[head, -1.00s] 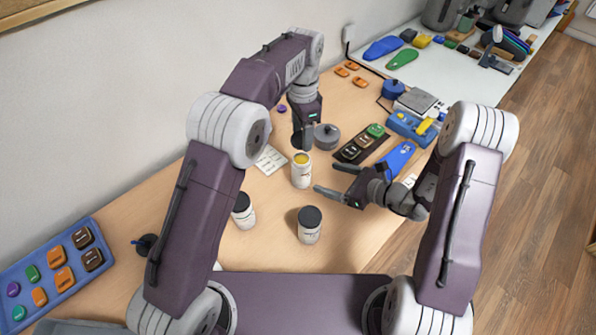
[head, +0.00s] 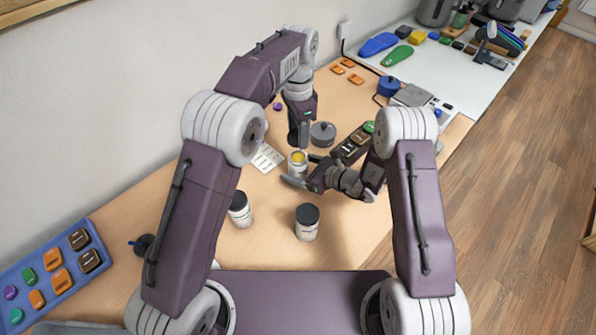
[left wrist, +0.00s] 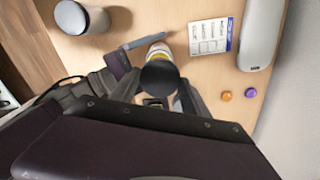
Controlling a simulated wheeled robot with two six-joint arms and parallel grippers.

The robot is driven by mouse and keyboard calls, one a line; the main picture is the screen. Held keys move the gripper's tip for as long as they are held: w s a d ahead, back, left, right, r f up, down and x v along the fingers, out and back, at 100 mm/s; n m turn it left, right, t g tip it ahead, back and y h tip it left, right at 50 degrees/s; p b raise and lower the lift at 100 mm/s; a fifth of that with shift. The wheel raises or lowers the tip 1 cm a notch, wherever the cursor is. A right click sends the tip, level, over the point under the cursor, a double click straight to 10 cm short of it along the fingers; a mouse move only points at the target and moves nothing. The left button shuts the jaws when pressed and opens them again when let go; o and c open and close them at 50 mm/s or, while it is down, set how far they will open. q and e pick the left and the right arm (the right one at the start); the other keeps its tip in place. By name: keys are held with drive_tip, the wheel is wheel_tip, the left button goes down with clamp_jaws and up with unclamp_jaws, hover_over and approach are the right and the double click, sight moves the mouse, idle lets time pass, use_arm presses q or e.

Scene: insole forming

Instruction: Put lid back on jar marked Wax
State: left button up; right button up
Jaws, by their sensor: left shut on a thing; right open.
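The open jar (head: 298,163) is white with yellow content at its mouth; its label is too small to read. My left gripper (head: 299,140) is above and just behind its mouth, pointing down. In the left wrist view it is shut on a dark round lid (left wrist: 159,77), which partly covers the jar (left wrist: 159,52). The lid is hardly visible in the head view. My right gripper (head: 304,171) is open, with its fingers around or beside the jar; contact cannot be told. Two other jars, one at left (head: 240,210) and one in front (head: 307,223), have black lids on.
A grey round pot (head: 322,134) stands right behind the jar. A white printed card (head: 267,158) lies to its left. A dark tray (head: 352,146) of pieces is at right, and a blue tray (head: 58,270) at far left. Table between the lidded jars is clear.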

clamp_jaws()
use_arm(q)
hover_over(298, 159)
drive_tip(key=shift+f, duration=2.5)
drive_tip(key=shift+f, duration=0.9)
drive_tip(key=shift+f, duration=0.55)
